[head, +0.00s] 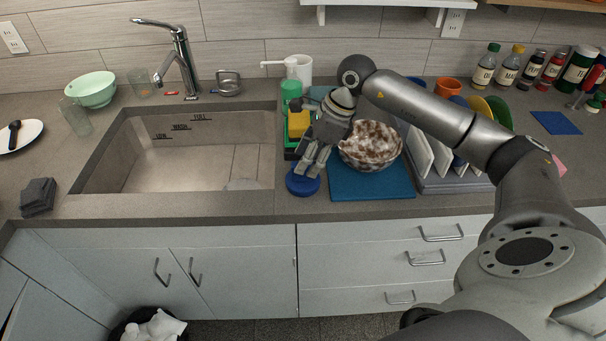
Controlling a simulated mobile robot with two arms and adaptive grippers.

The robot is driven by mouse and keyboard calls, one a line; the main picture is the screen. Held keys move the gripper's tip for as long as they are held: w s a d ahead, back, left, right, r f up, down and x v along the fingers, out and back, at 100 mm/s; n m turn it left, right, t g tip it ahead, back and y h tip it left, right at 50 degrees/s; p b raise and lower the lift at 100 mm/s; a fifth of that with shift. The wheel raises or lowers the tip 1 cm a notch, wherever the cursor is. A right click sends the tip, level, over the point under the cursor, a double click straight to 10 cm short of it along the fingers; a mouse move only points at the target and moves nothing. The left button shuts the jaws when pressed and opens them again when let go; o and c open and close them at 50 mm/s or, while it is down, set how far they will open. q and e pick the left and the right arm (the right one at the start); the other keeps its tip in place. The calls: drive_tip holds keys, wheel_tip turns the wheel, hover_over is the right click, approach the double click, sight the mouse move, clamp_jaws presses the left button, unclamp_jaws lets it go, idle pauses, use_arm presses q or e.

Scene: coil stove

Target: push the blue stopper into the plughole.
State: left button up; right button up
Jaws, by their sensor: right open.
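The blue stopper (299,188) is a round blue disc lying on the counter just right of the sink's (180,172) front right corner. My right gripper (316,170) points down directly over the stopper, its fingers open. The fingertips overlap the stopper's upper right part in the picture; I cannot tell whether they touch it. The plughole shows only faintly as a pale round patch (241,184) near the sink's front right, partly cut off by the sink's front edge. The sink looks empty of water. My left gripper is out of view.
Right of the gripper, a brown and white bowl (370,150) stands on a blue mat (372,186). A dish rack (455,184) with plates is further right. A tap (181,60) rises behind the sink.

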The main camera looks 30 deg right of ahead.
drive_tip(key=shift+x, duration=1.5)
drive_tip(key=shift+c, duration=0.4)
drive_tip(key=shift+r, duration=0.1)
clamp_jaws()
